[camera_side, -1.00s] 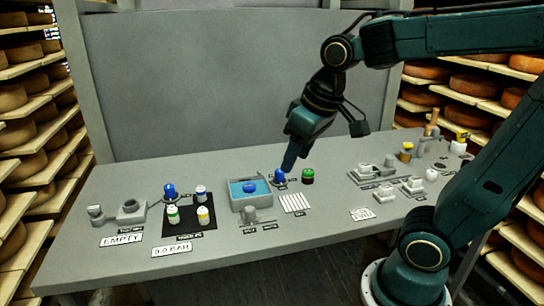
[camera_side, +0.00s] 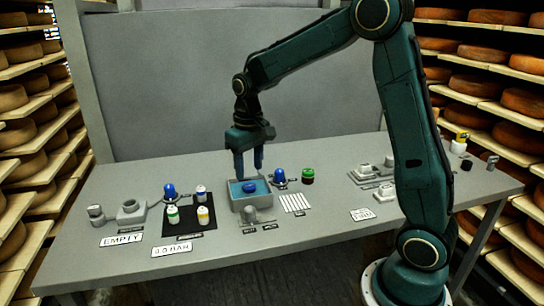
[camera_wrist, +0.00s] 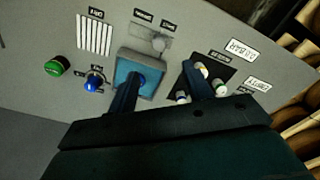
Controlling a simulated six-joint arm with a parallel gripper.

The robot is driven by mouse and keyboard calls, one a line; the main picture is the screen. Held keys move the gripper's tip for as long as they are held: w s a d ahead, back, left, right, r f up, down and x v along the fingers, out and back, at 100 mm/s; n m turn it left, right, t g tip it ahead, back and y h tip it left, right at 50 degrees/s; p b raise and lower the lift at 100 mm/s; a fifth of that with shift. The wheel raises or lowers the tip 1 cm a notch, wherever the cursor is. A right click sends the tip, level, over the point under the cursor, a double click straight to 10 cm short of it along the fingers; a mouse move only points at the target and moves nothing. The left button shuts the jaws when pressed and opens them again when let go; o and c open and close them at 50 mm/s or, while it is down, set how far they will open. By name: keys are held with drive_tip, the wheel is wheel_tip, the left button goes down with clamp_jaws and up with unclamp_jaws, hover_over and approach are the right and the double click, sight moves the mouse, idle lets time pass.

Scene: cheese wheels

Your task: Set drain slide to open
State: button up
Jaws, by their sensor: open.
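The drain slide is most likely the small grey knob on a low grey plate (camera_side: 251,214) in front of the grey basin (camera_side: 238,207) with blue inside. In the wrist view the knob (camera_wrist: 158,43) stands just beyond the basin (camera_wrist: 121,58). Two small labels sit by the slide, too small to read surely; the knob is nearer the left one in the side view. My gripper (camera_side: 249,172) is open and empty, fingers pointing down above the basin's back part. In the wrist view its fingers (camera_wrist: 160,75) are spread, one in front of the basin. A blue piece (camera_side: 249,187) is in the basin.
A blue knob (camera_side: 279,175) and a green-topped button (camera_side: 308,174) stand right of the basin, behind a striped grate (camera_side: 294,203). Left is a black mat (camera_side: 189,232) with several small bottles. Signs read EMPTY (camera_side: 121,239) and a BAR value (camera_side: 171,251). The table front is mostly clear.

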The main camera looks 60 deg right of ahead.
sight(250, 208)
drive_tip(key=shift+w+d+f, duration=0.3)
drive_tip(key=shift+w+f, duration=0.15)
drive_tip(key=shift+f, duration=0.2)
drive_tip(key=shift+f, duration=0.15)
wheel_tip(250, 208, down, 14)
drive_tip(key=shift+r, duration=0.25)
idle(0.3)
clamp_jaws()
